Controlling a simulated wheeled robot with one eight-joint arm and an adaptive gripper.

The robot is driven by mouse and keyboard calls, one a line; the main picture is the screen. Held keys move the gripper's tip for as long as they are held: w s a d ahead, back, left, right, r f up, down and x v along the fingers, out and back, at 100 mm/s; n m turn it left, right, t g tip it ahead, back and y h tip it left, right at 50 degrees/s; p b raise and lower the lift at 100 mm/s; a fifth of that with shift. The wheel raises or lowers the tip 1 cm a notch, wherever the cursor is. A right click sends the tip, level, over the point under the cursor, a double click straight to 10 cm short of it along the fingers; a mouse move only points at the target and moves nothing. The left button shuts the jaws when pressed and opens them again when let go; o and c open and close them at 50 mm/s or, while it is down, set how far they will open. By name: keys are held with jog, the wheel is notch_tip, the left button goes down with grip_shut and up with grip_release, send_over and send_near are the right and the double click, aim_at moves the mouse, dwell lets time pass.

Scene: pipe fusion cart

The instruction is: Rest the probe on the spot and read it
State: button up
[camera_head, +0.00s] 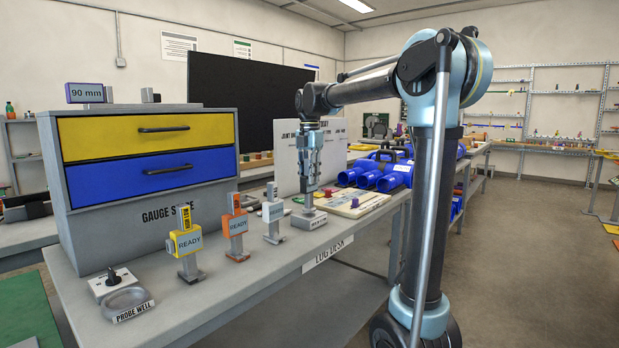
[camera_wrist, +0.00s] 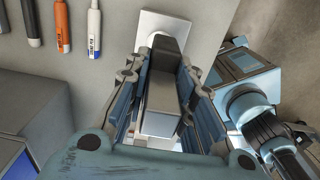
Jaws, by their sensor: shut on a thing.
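My gripper (camera_head: 309,186) points straight down over the bench. It is shut on a grey boxy piece, likely the probe, which also shows between the fingers in the wrist view (camera_wrist: 160,108). In the head view a grey stem (camera_head: 307,203) runs from the fingers down to a small labelled grey block (camera_head: 309,219) on the bench. In the wrist view a white square plate (camera_wrist: 160,22) lies under the far end of the held piece. The fingers hide much of the piece, and I cannot tell whether its tip touches.
The probe well (camera_head: 128,301) is at the near left, before the gauge safe (camera_head: 150,205). A board with coloured pieces (camera_head: 350,202) lies close on the right.

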jog(key=shift+f, duration=0.6)
dwell(2.7)
dwell(0.4)
jog(key=o, duration=1.1)
jog(key=shift+r, duration=0.1)
